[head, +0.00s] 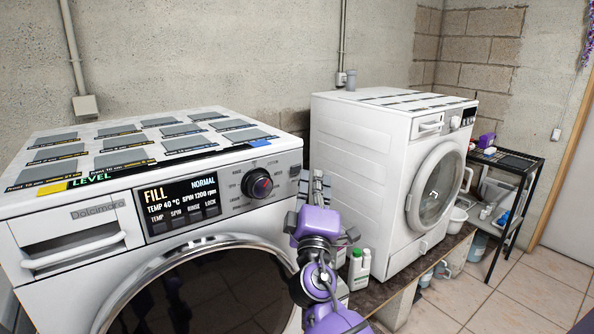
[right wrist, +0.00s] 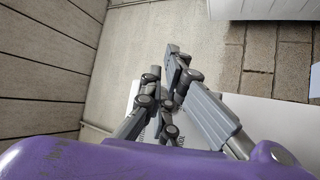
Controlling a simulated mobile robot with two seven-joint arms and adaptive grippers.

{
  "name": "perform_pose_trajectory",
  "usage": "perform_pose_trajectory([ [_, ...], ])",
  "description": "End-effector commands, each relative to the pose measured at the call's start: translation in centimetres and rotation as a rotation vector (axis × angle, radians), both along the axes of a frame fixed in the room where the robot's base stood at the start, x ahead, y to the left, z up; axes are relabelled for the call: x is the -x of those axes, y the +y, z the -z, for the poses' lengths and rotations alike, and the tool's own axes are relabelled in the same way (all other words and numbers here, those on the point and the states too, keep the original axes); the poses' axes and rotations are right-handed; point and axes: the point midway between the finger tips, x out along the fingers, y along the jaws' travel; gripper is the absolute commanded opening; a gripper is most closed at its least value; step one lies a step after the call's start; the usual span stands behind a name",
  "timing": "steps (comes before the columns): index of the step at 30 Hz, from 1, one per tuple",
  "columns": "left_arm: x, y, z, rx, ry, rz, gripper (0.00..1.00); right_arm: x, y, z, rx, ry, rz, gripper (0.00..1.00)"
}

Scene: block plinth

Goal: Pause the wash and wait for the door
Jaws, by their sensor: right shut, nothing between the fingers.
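The near white washer has a display (head: 181,204) reading FILL, NORMAL, TEMP 40 °C and SPIN 1200 rpm, with small buttons below it. A round dial (head: 257,184) with a red mark sits to its right. A small dark button (head: 295,171) is at the panel's right end. The round dark door (head: 215,300) below looks closed; its lower part is out of frame. My purple right gripper (head: 317,182) is shut and empty, just right of the panel. Its grey fingers (right wrist: 167,88) show in the right wrist view. I cannot tell whether they touch the washer. My left gripper is out of view.
A second white washer (head: 360,165) stands to the right on a dark bench. White bottles with green caps (head: 360,268) stand between the washers. A black shelf (head: 512,165) with laundry things is at the far right. Tiled floor (head: 500,290) is clear in front.

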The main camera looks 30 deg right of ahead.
Motion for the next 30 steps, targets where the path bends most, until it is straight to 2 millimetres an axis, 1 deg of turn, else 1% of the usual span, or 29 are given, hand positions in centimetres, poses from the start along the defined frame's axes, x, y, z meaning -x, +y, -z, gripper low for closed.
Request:
perform_pose_trajectory([
  [8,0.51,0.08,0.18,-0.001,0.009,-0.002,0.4,0.01,0.0,0.02,0.0,0.0,0.0,0.0],
  [17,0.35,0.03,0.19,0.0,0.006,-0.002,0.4,-0.05,0.02,0.03,0.0,0.0,0.0,0.0],
  [24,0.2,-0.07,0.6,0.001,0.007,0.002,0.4,-0.8,0.05,0.17,-0.002,0.001,-0.001,0.0],
  [30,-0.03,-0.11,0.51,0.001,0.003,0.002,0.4,-0.86,0.05,0.02,0.0,0.0,0.0,0.0],
])
